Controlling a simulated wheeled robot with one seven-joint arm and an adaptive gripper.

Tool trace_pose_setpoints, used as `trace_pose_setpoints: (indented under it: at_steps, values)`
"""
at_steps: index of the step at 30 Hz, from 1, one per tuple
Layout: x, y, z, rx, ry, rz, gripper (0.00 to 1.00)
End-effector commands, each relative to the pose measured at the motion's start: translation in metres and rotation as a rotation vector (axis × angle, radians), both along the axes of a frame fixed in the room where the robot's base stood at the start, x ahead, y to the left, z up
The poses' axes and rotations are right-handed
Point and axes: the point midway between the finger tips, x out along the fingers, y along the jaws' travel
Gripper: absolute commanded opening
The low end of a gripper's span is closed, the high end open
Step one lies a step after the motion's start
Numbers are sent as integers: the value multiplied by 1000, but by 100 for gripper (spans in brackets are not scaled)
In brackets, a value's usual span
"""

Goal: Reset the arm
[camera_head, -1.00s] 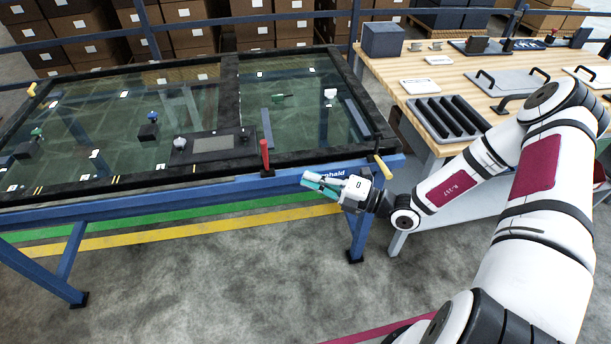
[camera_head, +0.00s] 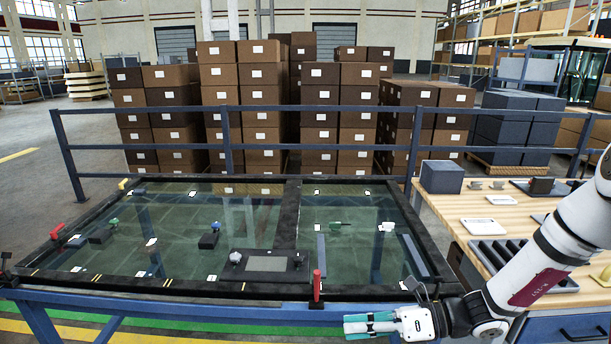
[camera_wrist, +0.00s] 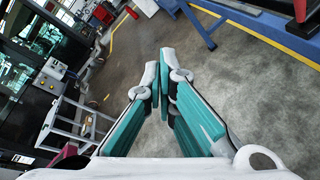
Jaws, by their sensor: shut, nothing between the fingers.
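My gripper (camera_head: 349,326) is at the lower right in the head view, in front of the blue front rail of the glass-topped table (camera_head: 180,292). It points to the left and holds nothing. In the wrist view my gripper (camera_wrist: 160,75) shows its two teal-padded fingers with their tips together, above bare grey floor. My white arm with a dark red panel comes in from the right edge of the head view.
A red-handled clamp (camera_head: 317,287) stands on the front rail just left of my gripper. A wooden workbench (camera_head: 455,205) with trays and a grey box (camera_head: 442,176) is at the right. A blue railing (camera_head: 270,147) and stacked cartons (camera_head: 240,90) stand behind. The wrist view shows a grey cart (camera_wrist: 75,125).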

Motion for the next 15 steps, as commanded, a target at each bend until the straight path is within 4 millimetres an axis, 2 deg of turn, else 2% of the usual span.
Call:
trace_pose_setpoints:
  at_steps: [6,15]
  values:
    - [-37,4,33,-246,-295,292,0]
    - [-83,-7,76,-530,-688,700,0]
